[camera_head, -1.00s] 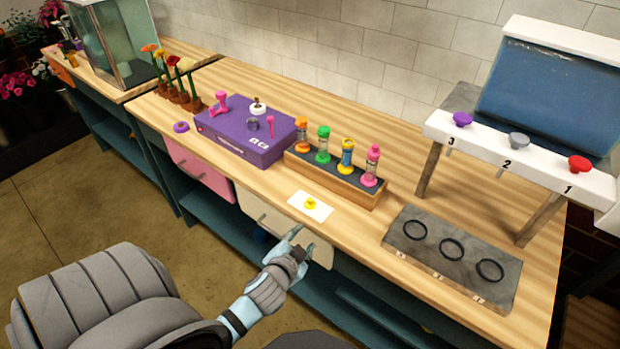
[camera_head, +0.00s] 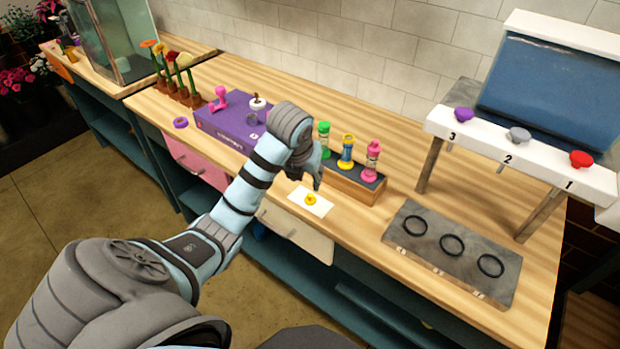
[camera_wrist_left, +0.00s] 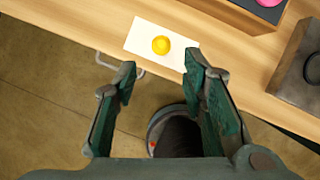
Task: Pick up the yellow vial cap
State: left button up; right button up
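The yellow vial cap (camera_head: 311,199) lies on a white card (camera_head: 323,209) near the front edge of the wooden counter. In the left wrist view the cap (camera_wrist_left: 161,45) shows beyond my fingertips, on the white card (camera_wrist_left: 141,37). My left gripper (camera_head: 318,182) is above the counter, close to the card and over its back side. In the left wrist view my left gripper (camera_wrist_left: 160,72) is open with nothing between its fingers. The arm hides the orange vial and part of the purple box. My right gripper does not show.
A wooden rack (camera_head: 355,188) with green, yellow and pink vials stands just behind the card. A purple box (camera_head: 229,120) is to the left. A grey slab with black rings (camera_head: 407,247) is to the right, below a dispenser (camera_head: 520,150) with coloured knobs.

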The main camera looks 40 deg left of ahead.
pick_arm(q)
jog(key=b, duration=0.5)
send_over(310, 195)
jog(key=s+d, duration=0.1)
jog(key=s, duration=0.1)
notch_tip(310, 195, down, 6)
jog(key=shift+r, duration=0.1)
jog(key=shift+w, duration=0.2)
jog(key=x, duration=0.4)
jog(key=shift+s+a, duration=0.1)
jog(key=shift+s, duration=0.1)
jog(key=shift+w+f, duration=0.2)
jog(key=shift+f, duration=0.2)
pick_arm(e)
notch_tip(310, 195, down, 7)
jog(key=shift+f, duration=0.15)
pick_arm(q)
jog(key=c, duration=0.9)
